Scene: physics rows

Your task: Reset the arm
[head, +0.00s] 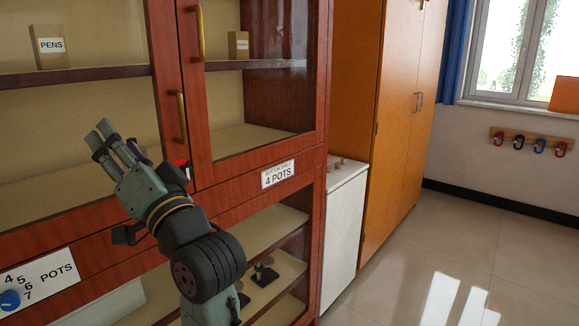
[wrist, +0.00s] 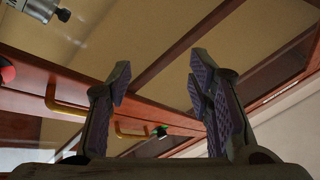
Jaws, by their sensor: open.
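My gripper (head: 116,143) is raised in front of the reddish-brown cabinet (head: 230,203) on the left of the head view. Its two fingers stand apart and nothing shows between them. In the wrist view my gripper (wrist: 156,82) also has its pads apart and empty, with the cabinet front and brass handles (wrist: 70,106) behind it. The arm is bent upward from the bottom of the head view. Whether the fingertips touch the cabinet cannot be told.
Brass handles (head: 181,118) are on the cabinet doors close to my gripper. A blue knob (head: 9,300) is at lower left. A white low cabinet (head: 342,238) and a tall orange-brown cupboard (head: 397,130) stand to the right. The tiled floor (head: 480,245) at right is clear.

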